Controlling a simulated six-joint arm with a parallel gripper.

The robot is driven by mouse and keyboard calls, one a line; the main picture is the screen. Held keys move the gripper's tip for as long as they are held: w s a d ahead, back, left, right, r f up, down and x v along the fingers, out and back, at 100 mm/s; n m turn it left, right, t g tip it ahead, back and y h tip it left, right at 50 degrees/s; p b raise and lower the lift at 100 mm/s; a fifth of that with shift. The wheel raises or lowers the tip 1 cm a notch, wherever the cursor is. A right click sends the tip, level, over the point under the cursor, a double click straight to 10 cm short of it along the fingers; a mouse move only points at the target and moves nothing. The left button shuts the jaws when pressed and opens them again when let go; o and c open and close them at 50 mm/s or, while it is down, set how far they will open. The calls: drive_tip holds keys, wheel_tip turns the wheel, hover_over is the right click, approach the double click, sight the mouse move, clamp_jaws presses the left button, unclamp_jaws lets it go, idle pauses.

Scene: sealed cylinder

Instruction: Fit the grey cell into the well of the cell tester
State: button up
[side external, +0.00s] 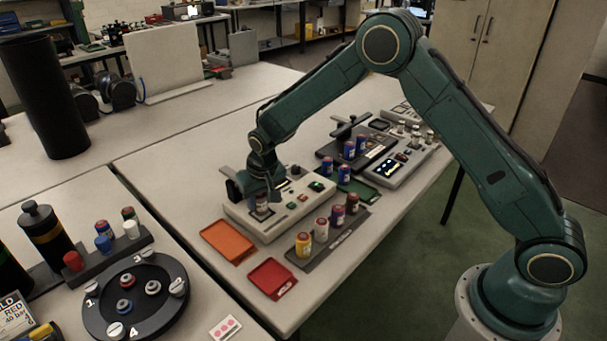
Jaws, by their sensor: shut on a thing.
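The cell tester (301,209) is a pale box with buttons and a small green display on the near table. My gripper (262,196) is over its left end, pointing down. It is shut on the grey cell (262,208), a small cylinder that looks upright at the tester's left end. The gripper's fingers partly cover the cell. The well is hidden behind the cell and fingers, so I cannot tell whether the cell is above the well or partly inside it.
A dark rack (326,240) with several coloured cells stands in front of the tester. An orange tray (228,240) and a red tray (271,278) lie at the left. Blue cells (348,150) and another device (398,163) stand behind. A round black carousel (137,300) is at lower left.

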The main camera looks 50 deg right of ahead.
drive_tip(key=shift+f, duration=0.3)
drive_tip(key=o, duration=1)
drive_tip(key=shift+r, duration=0.1)
drive_tip(key=shift+v, duration=0.8)
drive_tip(key=v, duration=1)
drive_tip(key=shift+r, duration=0.45)
